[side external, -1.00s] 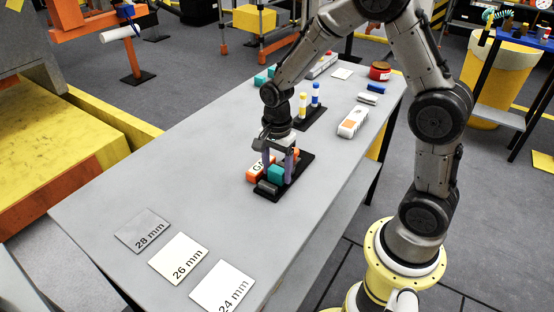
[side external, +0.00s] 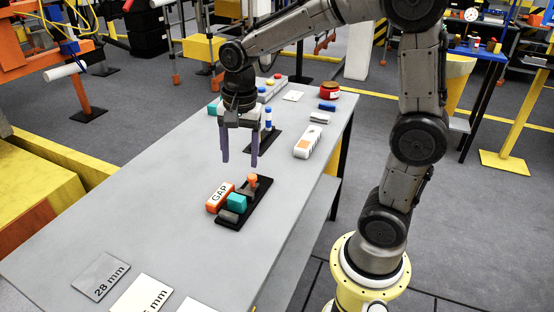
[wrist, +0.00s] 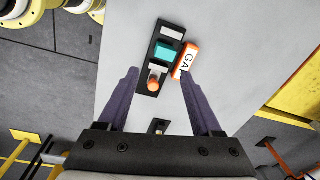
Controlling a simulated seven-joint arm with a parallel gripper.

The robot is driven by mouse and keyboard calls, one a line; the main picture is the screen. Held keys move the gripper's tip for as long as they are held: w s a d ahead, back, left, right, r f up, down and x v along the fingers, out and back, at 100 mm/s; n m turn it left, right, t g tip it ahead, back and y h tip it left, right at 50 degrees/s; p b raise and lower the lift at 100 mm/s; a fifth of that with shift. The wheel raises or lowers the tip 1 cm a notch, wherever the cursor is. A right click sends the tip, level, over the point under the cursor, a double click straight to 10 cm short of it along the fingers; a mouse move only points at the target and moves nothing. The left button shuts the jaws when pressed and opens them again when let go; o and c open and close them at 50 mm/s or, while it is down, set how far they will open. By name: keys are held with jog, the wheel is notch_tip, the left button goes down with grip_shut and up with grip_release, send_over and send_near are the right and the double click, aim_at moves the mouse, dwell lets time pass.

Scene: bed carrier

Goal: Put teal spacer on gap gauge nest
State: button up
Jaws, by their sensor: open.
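The teal spacer (side external: 237,202) sits on the black base of the gap gauge nest (side external: 262,187), between a grey block (side external: 229,216) and an orange peg (side external: 252,180). The orange and white GAP block (side external: 217,199) lies alongside the base. My gripper (side external: 239,163) is open and empty above the nest, clear of the spacer. The wrist view shows the teal spacer (wrist: 168,52) on the nest beyond my fingertips (wrist: 158,72). Whether the spacer is fully seated cannot be told.
Cards (side external: 101,277) marked with millimetre sizes lie at the table's near end. A stand with blue-tipped pegs (side external: 268,119), a white and orange block (side external: 307,142) and another teal block (side external: 213,109) are farther back. The left of the table is clear.

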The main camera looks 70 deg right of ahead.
jog(key=s+a+r+n+t, duration=0.1)
jog(key=s+r+n+t, duration=0.1)
jog(key=s+n, duration=0.5)
jog(key=s+a+r+n+t, duration=0.1)
jog(key=s+r+n+t, duration=0.1)
jog(key=s+n, duration=0.6)
jog(key=shift+s+a+t, duration=0.3)
jog(key=shift+s, duration=0.1)
